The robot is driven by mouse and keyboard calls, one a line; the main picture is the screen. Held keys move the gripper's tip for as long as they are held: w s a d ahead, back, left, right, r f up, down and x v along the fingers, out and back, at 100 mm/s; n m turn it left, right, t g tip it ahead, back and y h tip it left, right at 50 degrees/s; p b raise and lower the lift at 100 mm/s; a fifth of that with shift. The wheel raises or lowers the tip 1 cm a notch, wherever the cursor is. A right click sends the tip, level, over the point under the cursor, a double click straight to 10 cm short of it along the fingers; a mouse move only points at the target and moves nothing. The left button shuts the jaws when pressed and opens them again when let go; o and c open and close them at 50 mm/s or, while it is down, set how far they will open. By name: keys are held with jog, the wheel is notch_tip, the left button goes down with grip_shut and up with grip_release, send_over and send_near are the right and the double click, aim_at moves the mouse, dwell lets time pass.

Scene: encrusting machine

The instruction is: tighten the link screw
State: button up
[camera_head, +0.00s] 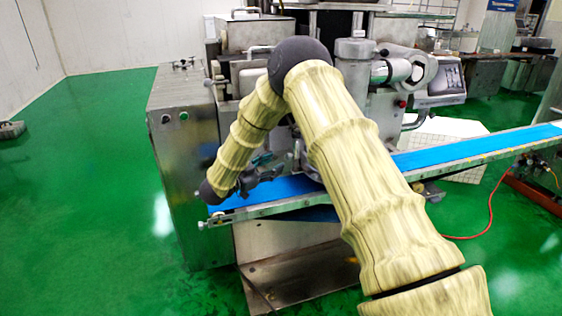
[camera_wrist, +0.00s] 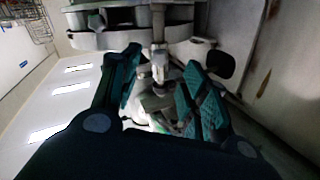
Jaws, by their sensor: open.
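My gripper (camera_wrist: 162,62) is open in the wrist view, with one teal-padded finger on the left and one on the right. A pale metal upright part (camera_wrist: 158,66), perhaps the link screw, shows between the fingertips; I cannot tell whether a finger touches it. Paler machine parts lie below it, between the fingers. In the head view my gripper (camera_head: 263,172) is small and dark, above the near end of the blue conveyor belt (camera_head: 292,187) and close to the machine's front. The link screw cannot be made out there, and my arm covers part of the machine.
The steel cabinet (camera_head: 185,130) of the encrusting machine stands left of my gripper. The conveyor's metal rail (camera_head: 262,210) runs below it and on to the right. A control panel (camera_head: 440,82) is at the back right. Green floor (camera_head: 105,200) is open on the left.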

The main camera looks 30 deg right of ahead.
jog(key=shift+s+a, duration=0.2)
jog(key=shift+a, duration=1.05)
jog(key=shift+s+a, duration=0.2)
jog(key=shift+a, duration=1.05)
